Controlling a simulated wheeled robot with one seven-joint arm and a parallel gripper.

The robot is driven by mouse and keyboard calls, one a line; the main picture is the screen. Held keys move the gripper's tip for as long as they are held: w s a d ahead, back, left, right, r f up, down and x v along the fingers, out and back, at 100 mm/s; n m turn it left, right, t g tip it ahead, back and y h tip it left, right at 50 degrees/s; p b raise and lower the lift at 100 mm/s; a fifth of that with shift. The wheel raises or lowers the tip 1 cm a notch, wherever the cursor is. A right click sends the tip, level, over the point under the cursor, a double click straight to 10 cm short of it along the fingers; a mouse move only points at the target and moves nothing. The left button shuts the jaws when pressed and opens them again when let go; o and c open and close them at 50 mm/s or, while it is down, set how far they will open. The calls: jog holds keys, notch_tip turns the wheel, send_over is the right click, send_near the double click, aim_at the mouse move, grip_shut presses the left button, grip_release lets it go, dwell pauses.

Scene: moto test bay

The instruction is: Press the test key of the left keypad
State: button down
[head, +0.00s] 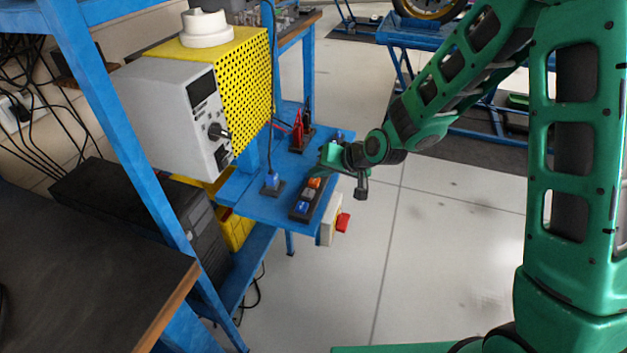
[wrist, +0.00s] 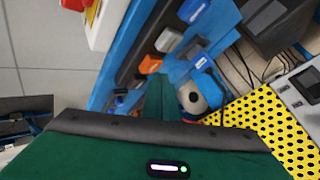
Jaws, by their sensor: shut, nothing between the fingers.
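A dark keypad strip (head: 293,216) lies along the front edge of the blue shelf (head: 250,207) in the head view. It carries a blue key (head: 303,207), a grey key (head: 308,195) and an orange key (head: 314,183). The wrist view shows the blue key with a white mark (wrist: 193,10), the grey key (wrist: 168,40) and the orange key (wrist: 150,64). My gripper (head: 325,164) is shut and empty, just beyond the orange end of the strip. Its green finger (wrist: 160,98) shows beside the orange key. Contact and key labels cannot be told.
A blue plug-like piece on a dark base (head: 272,181) with a cable stands left of the strip. Red and black clips (head: 300,128) stand behind. A grey instrument (head: 165,105) and yellow perforated panel (head: 245,75) rise at left. A red switch (head: 342,222) juts below the shelf edge.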

aim_at(318, 182)
jog(key=shift+r, duration=0.35)
jog(key=shift+r, duration=2.5)
jog(key=s+d+r+m+g+h, duration=0.15)
jog(key=s+d, duration=0.25)
jog(key=d, duration=0.5)
jog(key=s+d+r+h, duration=0.2)
jog(key=s+d, duration=0.1)
jog(key=d, duration=0.6)
jog(key=s+d+r+m+g+h, duration=0.15)
jog(key=s+d, duration=0.25)
jog(key=d, duration=0.5)
jog(key=s+d+r+m+g, duration=0.1)
jog(key=s+d, duration=0.2)
jog(key=s, duration=0.5)
jog(key=s+d+r+m+g+h, duration=0.1)
jog(key=s+d, duration=0.3)
jog(key=s, duration=0.4)
jog(key=s+d+m+g, duration=0.1)
jog(key=s+d, duration=0.3)
jog(key=s, duration=0.4)
jog(key=shift+d+r+m+g, duration=0.25)
jog(key=shift+r+m+g, duration=0.05)
jog(key=shift+r, duration=0.1)
